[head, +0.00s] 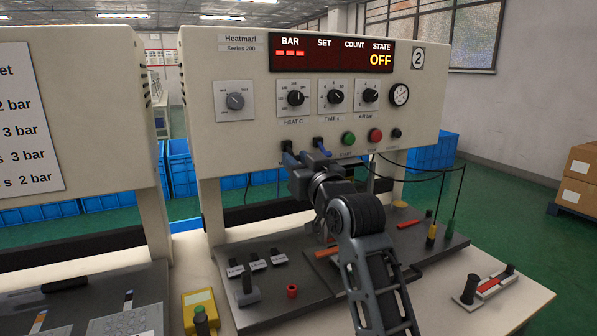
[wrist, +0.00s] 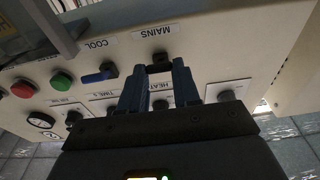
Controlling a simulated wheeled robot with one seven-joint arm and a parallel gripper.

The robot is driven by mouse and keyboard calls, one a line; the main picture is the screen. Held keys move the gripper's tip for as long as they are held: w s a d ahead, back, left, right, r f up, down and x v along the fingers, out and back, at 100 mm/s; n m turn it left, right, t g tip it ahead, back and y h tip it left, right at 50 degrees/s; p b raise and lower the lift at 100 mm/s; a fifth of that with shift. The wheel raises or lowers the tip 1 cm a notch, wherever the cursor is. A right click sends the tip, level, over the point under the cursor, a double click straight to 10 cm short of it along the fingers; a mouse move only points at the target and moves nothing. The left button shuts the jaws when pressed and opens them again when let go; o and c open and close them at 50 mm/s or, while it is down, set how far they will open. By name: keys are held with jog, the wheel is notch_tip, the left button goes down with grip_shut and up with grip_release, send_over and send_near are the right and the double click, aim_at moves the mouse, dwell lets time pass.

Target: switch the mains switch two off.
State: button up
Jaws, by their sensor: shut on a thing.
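The machine panel marked 2 (head: 417,58) carries a row of knobs and a display (head: 332,52) that reads OFF under STATE, with red dashes under BAR. The mains switch is a small dark knob (wrist: 159,59) beside the MAINS label in the wrist view. It also shows in the head view (head: 286,146), partly hidden by my gripper. My gripper (wrist: 160,72) has its two blue fingers on either side of this knob and is shut on it. In the head view my gripper (head: 288,157) reaches up to the panel's lower left edge.
The blue COOL switch (wrist: 100,74) sits close beside the mains switch. The green button (head: 348,138) and red button (head: 375,135) lie farther right. Below are a dark bed (head: 262,312) with small clamps and a thin cable (head: 440,177) at right. Another panel (head: 90,110) stands left.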

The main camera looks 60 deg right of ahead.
jog(key=shift+f+t, duration=0.1)
jog(key=shift+t, duration=0.2)
jog(key=o, duration=1.1)
jog(key=shift+c, duration=0.2)
jog(key=b+v, duration=0.2)
jog(key=v, duration=0.5)
jog(key=shift+s+a+f, duration=0.15)
jog(key=shift+s+a, duration=0.1)
